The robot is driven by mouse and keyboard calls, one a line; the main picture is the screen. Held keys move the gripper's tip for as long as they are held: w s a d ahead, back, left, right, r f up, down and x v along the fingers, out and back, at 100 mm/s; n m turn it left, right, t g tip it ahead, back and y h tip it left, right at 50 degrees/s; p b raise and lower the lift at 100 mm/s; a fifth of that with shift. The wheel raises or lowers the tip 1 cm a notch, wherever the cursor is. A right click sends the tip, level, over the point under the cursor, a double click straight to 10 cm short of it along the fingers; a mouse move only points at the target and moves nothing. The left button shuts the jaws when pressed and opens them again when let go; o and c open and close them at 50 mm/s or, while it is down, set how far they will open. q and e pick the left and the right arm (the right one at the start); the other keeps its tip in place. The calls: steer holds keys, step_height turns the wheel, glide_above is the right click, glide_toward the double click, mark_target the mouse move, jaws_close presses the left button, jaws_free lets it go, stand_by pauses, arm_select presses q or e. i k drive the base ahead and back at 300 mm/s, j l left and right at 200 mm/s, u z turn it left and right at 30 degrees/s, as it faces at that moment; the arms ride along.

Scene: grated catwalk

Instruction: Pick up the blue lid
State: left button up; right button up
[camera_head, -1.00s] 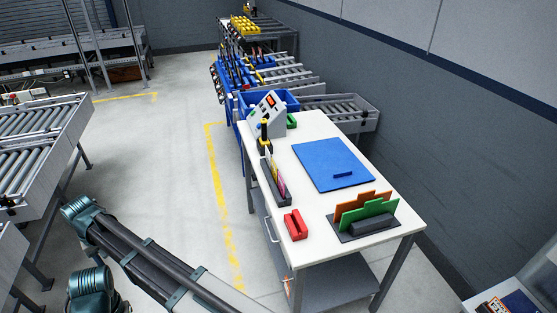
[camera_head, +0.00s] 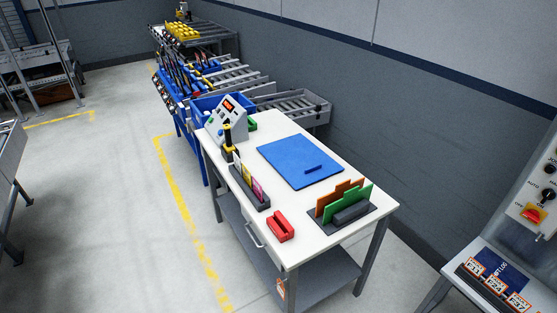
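A flat blue panel (camera_head: 290,158) lies on the white table (camera_head: 243,142) in the camera_head view, toward its far right edge. A small raised blue bar (camera_head: 313,168) sits on it, like a handle. This panel looks like the blue lid. Neither of my grippers is in view, and no part of my arms shows now.
On the table stand a red block (camera_head: 280,228), a dark rack with orange and green plates (camera_head: 345,202), a card holder (camera_head: 250,188) and a grey control box (camera_head: 228,120). Roller conveyors (camera_head: 290,103) lie behind. A control panel (camera_head: 535,205) stands at right.

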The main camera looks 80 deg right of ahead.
mark_target(301, 162)
steer(key=i+z, duration=0.1)
steer(key=i, duration=0.15)
steer(key=i+z, duration=0.3)
steer(key=z, duration=0.15)
steer(key=i+z, duration=0.3)
steer(key=z, duration=0.15)
steer(key=i+l+z, duration=0.1)
steer(key=i+z, duration=0.25)
steer(key=i, duration=0.2)
steer(key=i+z, duration=0.3)
steer(key=i, duration=0.2)
steer(key=i+z, duration=0.4)
steer(key=i+j+z, duration=0.15)
steer(key=z, duration=0.3)
steer(key=i+z, duration=0.15)
steer(key=z, duration=0.25)
steer(key=i+z, duration=0.1)
steer(key=z, duration=0.3)
steer(key=i+j+z, duration=0.1)
steer(key=z, duration=0.25)
steer(key=i+z, duration=0.45)
steer(key=i+j+z, duration=0.1)
steer(key=z, duration=0.3)
steer(key=i+j, duration=0.05)
steer(key=i, duration=0.05)
